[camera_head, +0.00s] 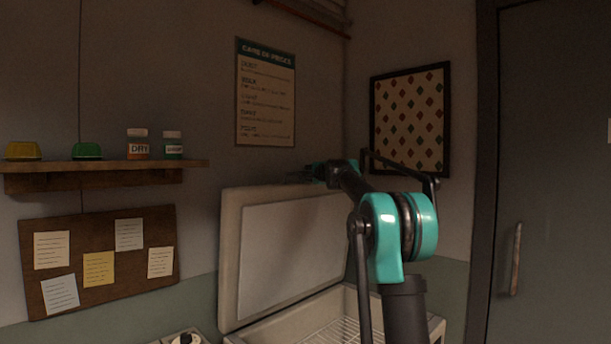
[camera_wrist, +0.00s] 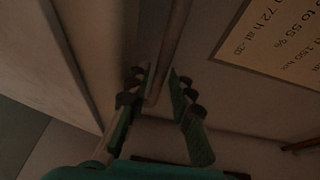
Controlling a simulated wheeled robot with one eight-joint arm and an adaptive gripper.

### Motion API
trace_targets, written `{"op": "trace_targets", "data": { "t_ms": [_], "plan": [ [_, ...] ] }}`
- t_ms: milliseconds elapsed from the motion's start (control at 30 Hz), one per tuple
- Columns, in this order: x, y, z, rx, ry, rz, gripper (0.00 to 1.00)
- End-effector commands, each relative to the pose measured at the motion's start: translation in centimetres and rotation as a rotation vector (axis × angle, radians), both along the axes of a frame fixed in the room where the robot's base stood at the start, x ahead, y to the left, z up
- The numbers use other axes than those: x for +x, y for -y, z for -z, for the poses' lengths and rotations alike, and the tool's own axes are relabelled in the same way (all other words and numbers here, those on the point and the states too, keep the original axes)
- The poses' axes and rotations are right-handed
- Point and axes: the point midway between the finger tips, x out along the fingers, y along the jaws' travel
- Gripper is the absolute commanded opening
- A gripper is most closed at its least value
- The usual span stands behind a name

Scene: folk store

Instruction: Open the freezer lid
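The freezer lid (camera_head: 229,259), a pale panel with a lighter inner face, stands raised and nearly upright in the head view. Below it the freezer body (camera_head: 437,327) is uncovered, and part of a wire rack (camera_head: 335,335) shows inside. My gripper (camera_head: 300,178) is at the top edge of the lid, small and dark there. In the wrist view my gripper (camera_wrist: 160,83) has its two fingers apart, with a pale narrow strip (camera_wrist: 176,35), seemingly the lid's edge or handle, between or just beyond the tips. Whether the fingers touch it is unclear.
A wall shelf (camera_head: 100,167) holds bowls and jars on the left, above a cork board (camera_head: 105,262) with notes. A poster (camera_head: 265,92) hangs close behind the lid. A patterned picture (camera_head: 410,120) and a dark door (camera_head: 560,180) are on the right.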

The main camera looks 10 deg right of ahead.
Motion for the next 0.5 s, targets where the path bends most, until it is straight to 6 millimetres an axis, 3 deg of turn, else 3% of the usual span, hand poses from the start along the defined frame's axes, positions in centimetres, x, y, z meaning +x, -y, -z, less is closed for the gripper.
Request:
{"op": "trace_targets", "data": {
  "t_ms": [200,500],
  "plan": [
    [2.3,-0.7,0.1,0.0,0.0,-0.001,0.22],
    [3.1,-0.9,0.2,0.0,0.0,0.0,0.22]
  ]
}}
